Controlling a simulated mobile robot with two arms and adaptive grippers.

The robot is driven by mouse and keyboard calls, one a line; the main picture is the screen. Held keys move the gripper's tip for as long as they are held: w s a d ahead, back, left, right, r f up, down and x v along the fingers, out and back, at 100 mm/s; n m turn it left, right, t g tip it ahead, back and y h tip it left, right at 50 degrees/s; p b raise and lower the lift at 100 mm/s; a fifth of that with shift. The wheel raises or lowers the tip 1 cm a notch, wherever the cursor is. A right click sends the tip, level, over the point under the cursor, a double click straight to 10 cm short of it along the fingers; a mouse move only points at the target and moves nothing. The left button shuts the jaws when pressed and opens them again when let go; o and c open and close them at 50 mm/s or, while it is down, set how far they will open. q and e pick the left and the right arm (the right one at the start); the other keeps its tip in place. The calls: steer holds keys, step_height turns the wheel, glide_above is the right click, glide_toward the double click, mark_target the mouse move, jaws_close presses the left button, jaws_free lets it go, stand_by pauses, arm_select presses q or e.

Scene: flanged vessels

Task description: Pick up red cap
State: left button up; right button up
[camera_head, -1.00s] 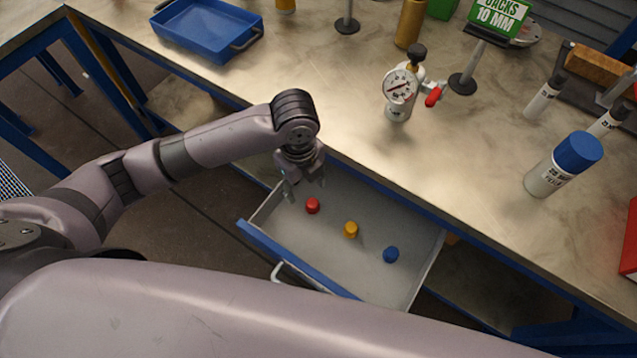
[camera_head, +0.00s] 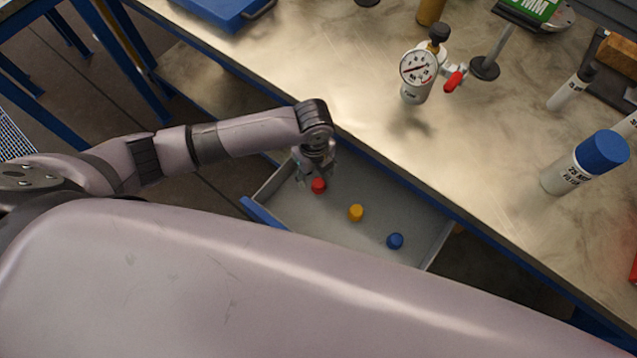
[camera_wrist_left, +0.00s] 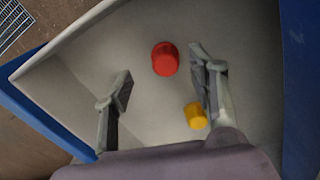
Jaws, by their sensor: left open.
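The red cap (camera_head: 318,186) stands in the open drawer (camera_head: 300,215), near its left end. My left gripper (camera_head: 316,177) is open above the drawer, with its fingers close around or just over the red cap in the head view. In the left wrist view the red cap (camera_wrist_left: 165,59) shows beyond the gap between the open fingertips (camera_wrist_left: 160,72), nearer the right finger. Nothing is between the fingers that I can see held. Whether a finger touches the cap cannot be told. My right gripper is not in view.
A yellow cap (camera_head: 356,212) and a blue cap (camera_head: 396,241) stand in the same drawer, to the right. The yellow cap (camera_wrist_left: 195,116) is beside my right finger in the wrist view. The drawer's walls and the workbench edge (camera_head: 420,190) are close by.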

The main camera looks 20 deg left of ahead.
mark_target(318, 182)
arm_select(q)
steer(key=shift+d+f, duration=0.2)
steer(key=shift+f, duration=1.15)
steer(key=shift+d+f, duration=0.2)
steer(key=shift+f, duration=1.1)
steer(key=shift+c, duration=0.4)
steer(key=shift+w, duration=0.1)
steer(key=c, duration=0.8)
steer(key=shift+c, duration=0.2)
steer(key=shift+r, duration=0.15)
